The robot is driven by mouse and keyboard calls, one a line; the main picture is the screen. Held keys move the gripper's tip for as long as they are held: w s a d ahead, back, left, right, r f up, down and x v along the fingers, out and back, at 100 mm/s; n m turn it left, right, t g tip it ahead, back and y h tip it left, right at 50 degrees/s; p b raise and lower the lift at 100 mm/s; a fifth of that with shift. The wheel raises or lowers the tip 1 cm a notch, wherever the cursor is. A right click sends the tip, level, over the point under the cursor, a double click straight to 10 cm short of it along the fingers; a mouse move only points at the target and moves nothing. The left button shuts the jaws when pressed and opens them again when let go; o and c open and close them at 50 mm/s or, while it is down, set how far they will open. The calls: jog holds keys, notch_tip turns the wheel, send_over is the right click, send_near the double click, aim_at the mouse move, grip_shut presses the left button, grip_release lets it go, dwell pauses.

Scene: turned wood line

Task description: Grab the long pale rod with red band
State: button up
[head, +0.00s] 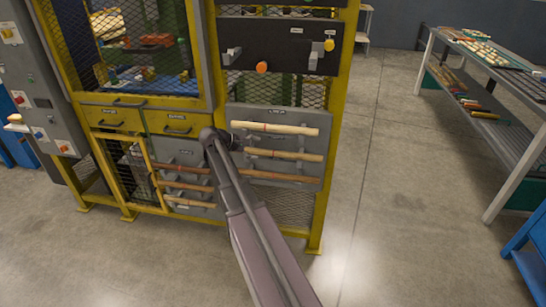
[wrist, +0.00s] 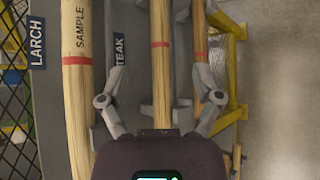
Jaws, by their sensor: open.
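Three pale rods with red bands lie parallel on the grey rack panel. The top rod (head: 290,130) looks thick and carries the word SAMPLE in the wrist view (wrist: 76,110). The middle rod (head: 290,155) shows its red band ahead of my gripper in the wrist view (wrist: 160,70). The lower rod (head: 285,178) lies at the right in the wrist view (wrist: 199,20), partly hidden by a finger. My gripper (wrist: 158,78) is open, its fingers on either side of the middle rod. Its fingertips are hard to make out in the head view (head: 236,143).
LARCH (wrist: 37,42) and TEAK (wrist: 119,49) labels sit on the panel. Darker rods (head: 185,185) lie on the panel to the left, behind a yellow post. A shelf unit with more rods (head: 480,113) stands at the right. The floor (head: 385,190) between is clear.

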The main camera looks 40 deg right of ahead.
jog(key=b, duration=0.4)
send_near(282, 154)
jog(key=x, duration=0.4)
jog(key=shift+a+f, duration=0.1)
jog(key=shift+f, duration=0.05)
jog(key=shift+x, duration=0.8)
jog(key=shift+s, duration=0.1)
jog(key=b+x, duration=0.2)
jog(key=x, duration=0.1)
jog(key=shift+d+f, duration=0.1)
jog(key=shift+d, duration=0.2)
jog(key=shift+s+d+f+b, duration=0.1)
jog(key=shift+d+f+b, duration=0.1)
jog(key=shift+d, duration=0.15)
jog(key=shift+s+d+f+b, duration=0.1)
jog(key=shift+d+b, duration=0.1)
jog(key=shift+d, duration=0.15)
jog(key=shift+w, duration=0.1)
grip_shut()
